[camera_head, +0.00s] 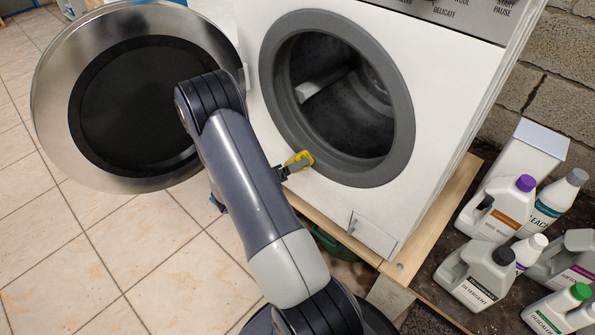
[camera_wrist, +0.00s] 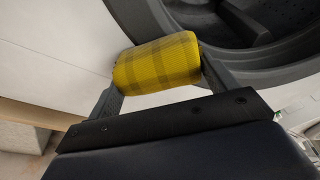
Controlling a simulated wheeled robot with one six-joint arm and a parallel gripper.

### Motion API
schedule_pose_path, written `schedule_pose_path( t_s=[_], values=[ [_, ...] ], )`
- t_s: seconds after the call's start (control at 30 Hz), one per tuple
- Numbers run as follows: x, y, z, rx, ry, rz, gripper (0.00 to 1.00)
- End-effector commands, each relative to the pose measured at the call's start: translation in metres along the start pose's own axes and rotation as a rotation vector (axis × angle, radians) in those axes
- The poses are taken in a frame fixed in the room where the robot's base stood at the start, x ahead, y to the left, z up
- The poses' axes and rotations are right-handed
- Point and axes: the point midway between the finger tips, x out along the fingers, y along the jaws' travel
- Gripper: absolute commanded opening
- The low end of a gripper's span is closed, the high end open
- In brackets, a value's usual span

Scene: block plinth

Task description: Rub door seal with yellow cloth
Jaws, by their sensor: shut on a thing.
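The yellow checked cloth (camera_wrist: 157,63) is rolled up between the fingers of my gripper (camera_wrist: 160,78), which is shut on it. In the head view the cloth (camera_head: 300,158) shows at the lower left of the washer's opening, and my gripper (camera_head: 296,167) is partly hidden by my arm. The grey door seal (camera_head: 385,172) rings the opening of the white washer; it also shows in the wrist view (camera_wrist: 262,60), just right of the cloth. The cloth is close to the seal's lower left edge; I cannot tell whether they touch.
The round washer door (camera_head: 50,110) stands open at the left, close to my arm. Several bottles, including a detergent bottle (camera_head: 478,275), stand at the right. The tiled floor (camera_head: 60,260) at the lower left is clear.

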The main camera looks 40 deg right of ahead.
Motion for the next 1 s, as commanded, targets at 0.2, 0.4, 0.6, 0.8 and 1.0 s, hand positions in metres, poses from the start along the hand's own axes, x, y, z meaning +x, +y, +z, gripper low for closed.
schedule_pose_path(
  t_s=[0.2,0.4,0.6,0.8,1.0],
  values=[
    [-0.001,0.002,0.002,0.0,-0.001,0.001,0.63],
    [-0.004,0.002,0.002,-0.001,-0.001,0.002,0.63],
    [-0.022,0.001,-0.002,-0.003,-0.003,0.002,0.63],
    [-0.042,0.001,-0.007,-0.003,-0.001,0.002,0.63],
    [-0.057,0.001,-0.011,-0.002,-0.001,0.001,0.63]
  ],
)
